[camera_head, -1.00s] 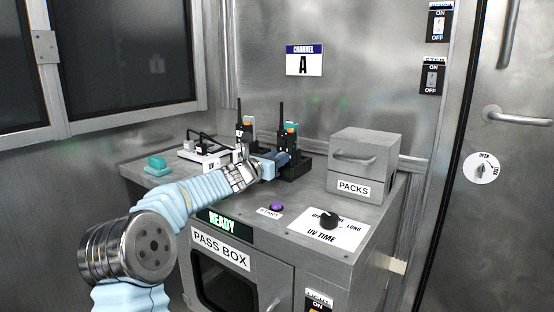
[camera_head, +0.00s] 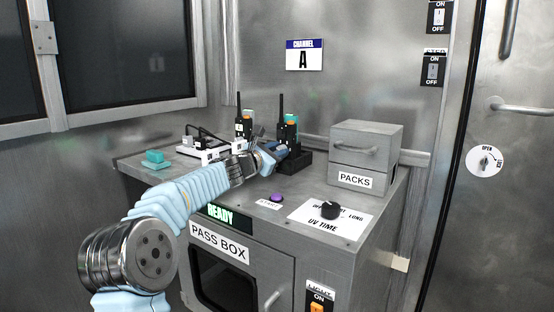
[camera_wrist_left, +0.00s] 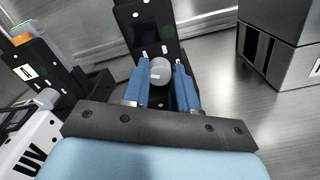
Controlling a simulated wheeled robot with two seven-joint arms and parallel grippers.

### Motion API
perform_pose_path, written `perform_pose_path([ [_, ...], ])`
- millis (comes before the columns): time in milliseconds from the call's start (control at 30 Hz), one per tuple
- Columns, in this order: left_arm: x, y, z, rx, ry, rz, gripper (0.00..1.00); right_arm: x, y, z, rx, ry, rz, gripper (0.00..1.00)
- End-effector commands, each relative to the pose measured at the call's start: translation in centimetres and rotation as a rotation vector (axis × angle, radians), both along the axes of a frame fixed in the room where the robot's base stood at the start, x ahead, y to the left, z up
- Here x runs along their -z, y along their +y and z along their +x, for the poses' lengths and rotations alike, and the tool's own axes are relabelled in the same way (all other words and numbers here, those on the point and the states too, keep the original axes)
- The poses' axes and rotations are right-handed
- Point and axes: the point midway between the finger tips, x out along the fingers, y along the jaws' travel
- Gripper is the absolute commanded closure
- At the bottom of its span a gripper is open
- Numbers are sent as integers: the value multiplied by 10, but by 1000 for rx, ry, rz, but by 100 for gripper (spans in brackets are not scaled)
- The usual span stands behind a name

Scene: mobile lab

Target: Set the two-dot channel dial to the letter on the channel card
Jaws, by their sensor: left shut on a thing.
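The channel card (camera_head: 305,56) on the back wall reads A. My left gripper (camera_head: 272,150) is at the dark stand (camera_head: 297,160) of the right-hand radio (camera_head: 289,131). In the left wrist view, the two blue fingers of my left gripper (camera_wrist_left: 162,80) are shut on a round grey dial (camera_wrist_left: 160,70) with a pale mark on its face. Small white marks show on the black plate (camera_wrist_left: 147,28) around it. My right gripper is not in view.
A second radio (camera_head: 243,127) and a white device (camera_head: 203,150) stand to the left, with a teal block (camera_head: 155,157) beyond. The PACKS box (camera_head: 364,150) is close on the right. The UV TIME knob (camera_head: 330,208) and a purple button (camera_head: 277,197) are in front.

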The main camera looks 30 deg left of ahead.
Motion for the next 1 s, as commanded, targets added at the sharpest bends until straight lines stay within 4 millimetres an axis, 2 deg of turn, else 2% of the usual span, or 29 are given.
perform_pose_path([
  [100, 4, 0, 0, 0, -10, 111, 100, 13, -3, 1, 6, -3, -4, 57],
  [500, 3, -1, 0, 0, -35, 432, 100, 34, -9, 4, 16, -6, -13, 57],
  [1000, 1, -2, 0, 1, -46, 589, 100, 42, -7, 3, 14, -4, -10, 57],
])
